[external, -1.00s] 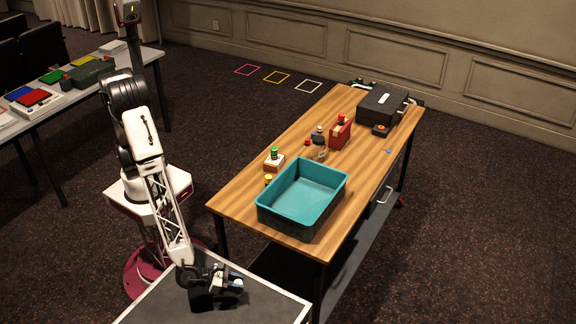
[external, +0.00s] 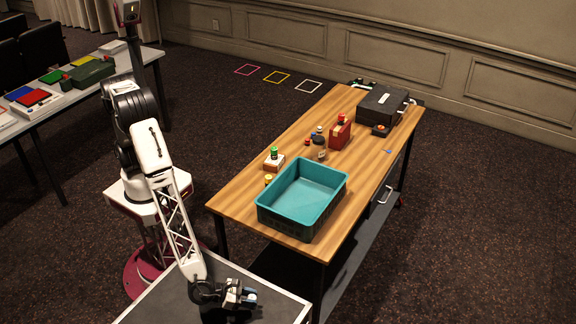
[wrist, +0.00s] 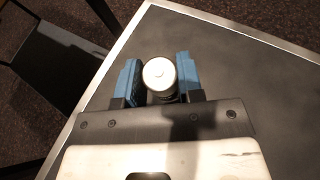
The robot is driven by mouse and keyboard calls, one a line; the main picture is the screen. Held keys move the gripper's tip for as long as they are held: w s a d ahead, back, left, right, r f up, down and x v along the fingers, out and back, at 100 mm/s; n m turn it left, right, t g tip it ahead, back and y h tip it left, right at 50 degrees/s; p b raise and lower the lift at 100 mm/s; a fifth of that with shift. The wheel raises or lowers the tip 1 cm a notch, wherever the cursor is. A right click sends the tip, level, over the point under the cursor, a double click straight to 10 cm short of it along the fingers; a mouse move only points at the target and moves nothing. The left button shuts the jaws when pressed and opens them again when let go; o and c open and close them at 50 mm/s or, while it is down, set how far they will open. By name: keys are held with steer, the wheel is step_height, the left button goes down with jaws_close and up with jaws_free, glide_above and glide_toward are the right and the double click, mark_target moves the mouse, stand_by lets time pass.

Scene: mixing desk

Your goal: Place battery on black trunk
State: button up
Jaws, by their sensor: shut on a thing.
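The black trunk (external: 150,309), with a dark top and light metal edges, is at the bottom of the external view. Its top (wrist: 275,85) and pale edge also fill much of the wrist view. My gripper (external: 245,296) is over the trunk top. In the wrist view, the blue fingers of my gripper (wrist: 159,82) are shut on the battery (wrist: 158,74), a small cylinder whose round pale end faces the camera. The battery's lower part is hidden. I cannot tell whether it touches the trunk top.
A wooden table (external: 228,205) stands behind the trunk, with a teal bin (external: 268,220) at its near end. A red object (external: 341,133), a black case (external: 380,106) and small items stand farther back. Another table (external: 62,98) is at left. The visible trunk top around my gripper looks clear.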

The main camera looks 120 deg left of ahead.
steer(key=shift+f, duration=1.75)
steer(key=shift+f, duration=0.15)
steer(key=o, duration=1)
steer(key=shift+v, duration=0.9)
steer(key=v, duration=1)
steer(key=shift+s+d, duration=0.1)
steer(key=shift+r, duration=0.2)
